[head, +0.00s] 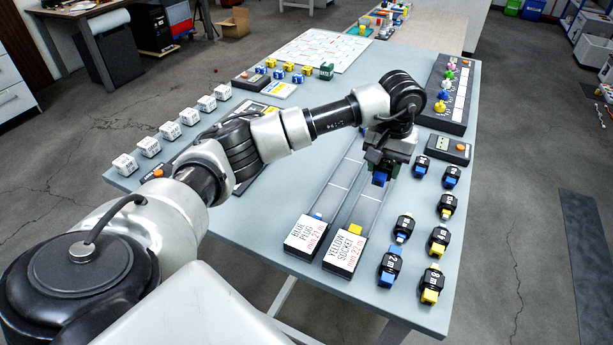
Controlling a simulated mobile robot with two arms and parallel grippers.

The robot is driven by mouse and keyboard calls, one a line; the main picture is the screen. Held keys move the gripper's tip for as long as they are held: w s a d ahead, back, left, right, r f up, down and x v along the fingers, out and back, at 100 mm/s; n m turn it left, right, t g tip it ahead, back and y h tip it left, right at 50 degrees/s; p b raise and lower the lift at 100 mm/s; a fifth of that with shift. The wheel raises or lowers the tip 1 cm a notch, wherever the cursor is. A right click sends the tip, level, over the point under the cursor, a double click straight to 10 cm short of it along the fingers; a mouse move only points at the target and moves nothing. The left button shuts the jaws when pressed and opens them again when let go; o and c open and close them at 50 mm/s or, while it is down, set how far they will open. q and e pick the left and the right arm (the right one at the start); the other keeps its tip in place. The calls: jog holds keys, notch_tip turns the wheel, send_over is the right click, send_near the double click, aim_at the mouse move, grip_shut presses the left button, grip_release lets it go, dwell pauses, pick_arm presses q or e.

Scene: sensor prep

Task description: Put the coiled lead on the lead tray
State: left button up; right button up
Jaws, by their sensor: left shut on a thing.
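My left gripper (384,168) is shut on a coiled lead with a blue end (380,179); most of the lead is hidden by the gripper. It is over or beside the far part of the lead trays; I cannot tell its height. Two long grey trays lie side by side on the table. The left one has a label reading BLUE PLUG (306,236), the right one a label reading YELLOW SOCKET (346,250). The visible part of both channels looks empty, apart from a blue piece (318,216) and a yellow piece (355,229) by the labels. My right gripper is not in view.
White labelled cubes (170,130) line the left edge.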

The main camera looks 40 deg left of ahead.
pick_arm(q)
jog(key=shift+s+f, duration=0.1)
jog(key=shift+f, duration=0.1)
jog(key=s+a+f+p, duration=0.1)
jog(key=s+a+f, duration=0.1)
jog(key=a+f, duration=0.15)
jog(key=p, duration=0.1)
send_over(329, 202)
notch_tip(329, 202, down, 3)
jog(key=shift+w+d, duration=0.15)
jog(key=shift+f, duration=0.4)
notch_tip(329, 202, down, 3)
jog(key=shift+f+p, duration=0.15)
jog(key=shift+p, duration=0.35)
jog(key=shift+a+f, duration=0.2)
jog(key=o, duration=0.5)
jog(key=shift+f, duration=0.15)
jog(key=o, duration=0.5)
jog(key=shift+c, duration=0.2)
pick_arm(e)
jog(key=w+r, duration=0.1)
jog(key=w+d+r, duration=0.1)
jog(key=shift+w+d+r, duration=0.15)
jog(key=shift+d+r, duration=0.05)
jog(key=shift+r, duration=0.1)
